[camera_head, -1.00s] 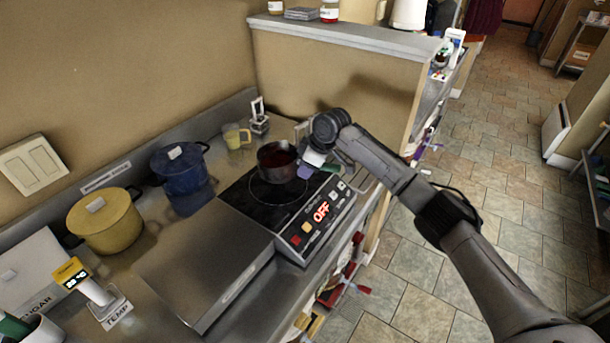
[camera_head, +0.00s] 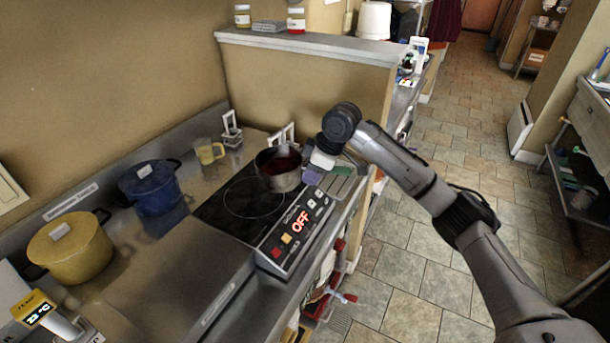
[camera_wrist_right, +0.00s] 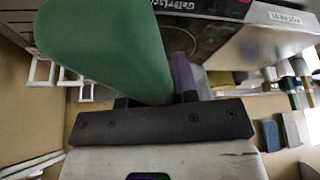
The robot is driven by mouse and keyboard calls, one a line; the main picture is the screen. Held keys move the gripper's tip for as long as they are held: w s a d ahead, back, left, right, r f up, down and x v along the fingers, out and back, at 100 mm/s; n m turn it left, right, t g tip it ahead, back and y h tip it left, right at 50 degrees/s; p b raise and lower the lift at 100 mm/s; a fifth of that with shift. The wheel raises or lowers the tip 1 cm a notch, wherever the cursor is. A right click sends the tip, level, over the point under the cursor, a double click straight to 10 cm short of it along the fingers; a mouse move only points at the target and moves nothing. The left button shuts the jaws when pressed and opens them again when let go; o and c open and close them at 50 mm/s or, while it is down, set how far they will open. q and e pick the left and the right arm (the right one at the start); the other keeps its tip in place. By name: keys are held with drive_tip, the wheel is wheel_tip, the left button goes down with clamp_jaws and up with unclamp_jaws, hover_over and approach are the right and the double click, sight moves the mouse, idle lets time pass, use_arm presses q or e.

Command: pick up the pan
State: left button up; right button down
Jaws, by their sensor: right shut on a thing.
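The pan (camera_head: 279,179) is a small dark metal pot with dark red contents. In the head view it is over the back right part of the black hob (camera_head: 232,208), off to the right of the ring; I cannot tell how far it is above the surface. My right gripper (camera_head: 314,172) reaches in from the right and is shut at the pan's right side; its grip on the handle is mostly hidden. In the right wrist view a large green shape (camera_wrist_right: 110,45) and a purple finger-like part (camera_wrist_right: 184,76) hide the pan. My left gripper is out of view.
The hob's display reads OFF. A blue pot (camera_head: 155,188) and a yellow pot (camera_head: 70,250) stand to the left. A yellow cup (camera_head: 210,151) stands behind, near the back wall. A low partition (camera_head: 300,90) rises behind the pan. Tiled floor is at the right.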

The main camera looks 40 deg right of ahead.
drive_tip(key=shift+s+d+r, duration=0.3)
drive_tip(key=shift+s+r, duration=0.3)
drive_tip(key=shift+s, duration=0.25)
drive_tip(key=shift+s, duration=0.1)
idle(2.0)
